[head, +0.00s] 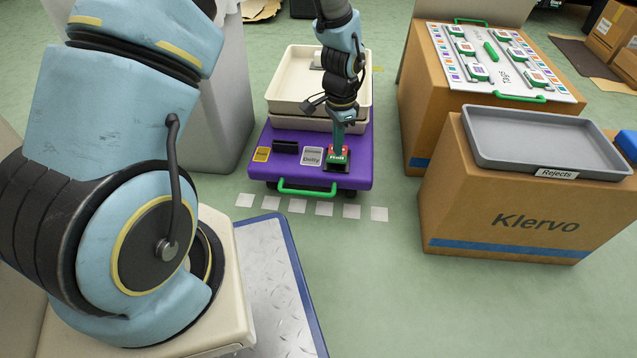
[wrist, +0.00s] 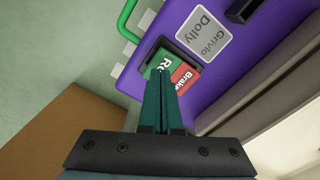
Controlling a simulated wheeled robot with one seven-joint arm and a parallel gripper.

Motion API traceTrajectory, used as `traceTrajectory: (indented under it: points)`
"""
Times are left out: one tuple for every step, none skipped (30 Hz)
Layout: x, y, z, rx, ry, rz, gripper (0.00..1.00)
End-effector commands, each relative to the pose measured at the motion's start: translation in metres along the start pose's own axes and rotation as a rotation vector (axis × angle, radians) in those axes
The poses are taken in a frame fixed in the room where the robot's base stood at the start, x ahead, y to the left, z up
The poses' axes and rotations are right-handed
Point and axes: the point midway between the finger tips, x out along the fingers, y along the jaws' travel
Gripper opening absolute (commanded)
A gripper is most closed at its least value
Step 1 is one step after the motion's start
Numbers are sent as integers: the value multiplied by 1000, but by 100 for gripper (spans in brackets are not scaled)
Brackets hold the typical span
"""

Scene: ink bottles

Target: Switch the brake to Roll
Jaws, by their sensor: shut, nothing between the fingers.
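The brake switch (head: 339,157) sits at the front right of the purple dolly (head: 358,180), in a black housing. It has a red part and a green part with white lettering. In the wrist view the red part (wrist: 184,79) reads "Brake", and the green part (wrist: 160,63) shows "Ro" with the rest hidden by my fingers. My gripper (head: 338,145) is shut and empty, pointing down at the switch. In the wrist view its fingertips (wrist: 164,72) overlap the green part near the boundary with the red. I cannot tell whether they touch it.
A cream tray (head: 285,105) stands on the dolly behind the switch. The dolly has a green front handle (head: 305,190), with white floor squares in front. To the right, a box (head: 520,215) bears a grey Rejects tray (head: 500,150). Open floor lies between.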

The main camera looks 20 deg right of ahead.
Motion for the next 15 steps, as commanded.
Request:
traceTrajectory:
  points:
    - [1, 0, 0, 0, 0, 0, 0]
    - [1, 0, 0, 0, 0, 0, 0]
    - [2, 0, 0, 0, 0, 0, 0]
    - [2, 0, 0, 0, 0, 0, 0]
    - [3, 0, 0, 0, 0, 0, 0]
    - [3, 0, 0, 0, 0, 0, 0]
    - [4, 0, 0, 0, 0, 0, 0]
    - [4, 0, 0, 0, 0, 0, 0]
    - [5, 0, 0, 0, 0, 0, 0]
    - [5, 0, 0, 0, 0, 0, 0]
    - [6, 0, 0, 0, 0, 0, 0]
    - [6, 0, 0, 0, 0, 0, 0]
    - [7, 0, 0, 0, 0, 0, 0]
    - [7, 0, 0, 0, 0, 0, 0]
    - [8, 0, 0, 0, 0, 0, 0]
